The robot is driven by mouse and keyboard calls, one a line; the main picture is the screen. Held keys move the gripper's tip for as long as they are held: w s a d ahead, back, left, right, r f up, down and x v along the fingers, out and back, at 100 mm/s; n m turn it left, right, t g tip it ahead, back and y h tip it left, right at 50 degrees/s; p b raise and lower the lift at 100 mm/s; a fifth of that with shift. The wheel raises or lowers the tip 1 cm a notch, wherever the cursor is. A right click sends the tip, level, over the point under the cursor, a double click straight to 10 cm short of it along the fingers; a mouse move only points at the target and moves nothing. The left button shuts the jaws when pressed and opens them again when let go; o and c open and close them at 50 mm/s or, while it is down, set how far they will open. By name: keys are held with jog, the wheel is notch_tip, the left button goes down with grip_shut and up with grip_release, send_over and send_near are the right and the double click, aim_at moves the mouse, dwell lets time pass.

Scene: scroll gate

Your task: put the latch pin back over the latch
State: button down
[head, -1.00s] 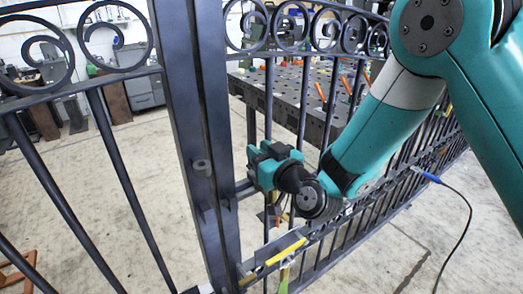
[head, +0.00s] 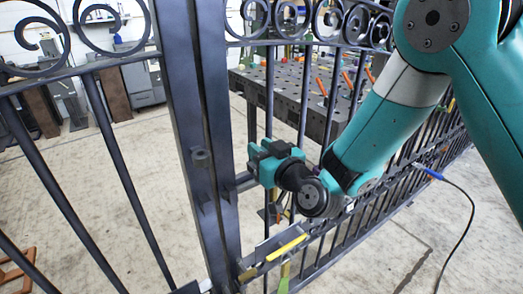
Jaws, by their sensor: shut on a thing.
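The dark gate post (head: 203,120) stands upright left of centre in the head view, where two gate leaves meet. A small grey round fitting (head: 200,157) sits on its face, and a small bracket (head: 229,190) shows at its right edge. My teal gripper (head: 268,163) is just right of the post, shut on a dark piece. A short dark bar (head: 244,182), which looks like the latch pin, runs from the gripper towards the post. The jaws hide most of it. I cannot tell whether it touches the latch.
A grey shelf with a yellow strip (head: 287,248) hangs on the gate below my gripper. A blue-handled tool (head: 428,173) trails a black cable at the right. Behind the bars stands a dark worktable (head: 290,95) with orange-handled tools.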

jog(key=shift+f+b, duration=1.5)
jog(key=shift+b, duration=0.05)
dwell(0.8)
jog(key=c, duration=0.8)
grip_release()
jog(key=shift+d, duration=0.1)
